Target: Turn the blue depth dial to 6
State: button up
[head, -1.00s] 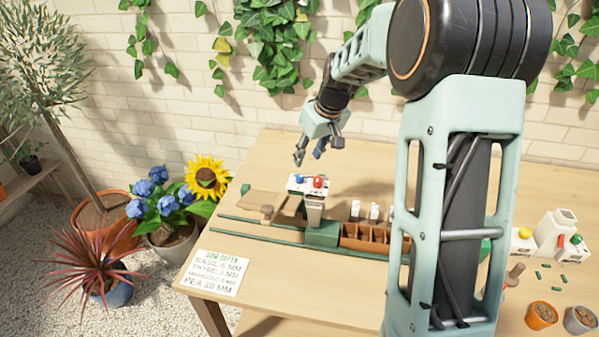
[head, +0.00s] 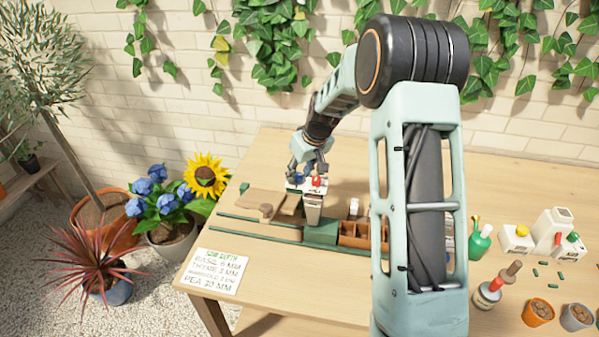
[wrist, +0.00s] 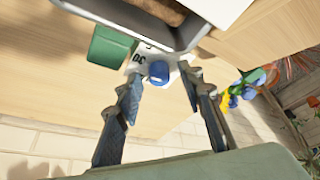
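The blue depth dial (wrist: 158,72) sits on a white plate with dark printed numbers, a "30" among them. In the head view the blue dial (head: 294,179) is partly hidden by my gripper (head: 306,170), on top of the white-and-grey seeder (head: 313,206). In the wrist view my gripper (wrist: 161,75) is open, with its two fingertips apart on either side of the blue dial. I cannot tell whether they touch it. The dial's pointer and current setting cannot be read.
A red knob (head: 316,181) is close to the right of the blue dial. A wooden compartment box (head: 353,233) stands beside the seeder on the table. A sowing-depth card (head: 216,273) lies at the front left, listing basil, thyme, marigold and pea depths. Bottles and pots stand at the right.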

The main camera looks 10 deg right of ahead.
grip_shut()
jog(key=m, duration=0.1)
jog(key=m+h, duration=0.1)
jog(key=m+b, duration=0.1)
jog(key=m, duration=0.1)
jog(key=shift+a+h, duration=0.25)
jog(key=shift+h, duration=0.15)
jog(key=shift+m+h, duration=0.8)
jog(key=shift+m, duration=1.5)
grip_release()
jog(key=shift+r, duration=0.1)
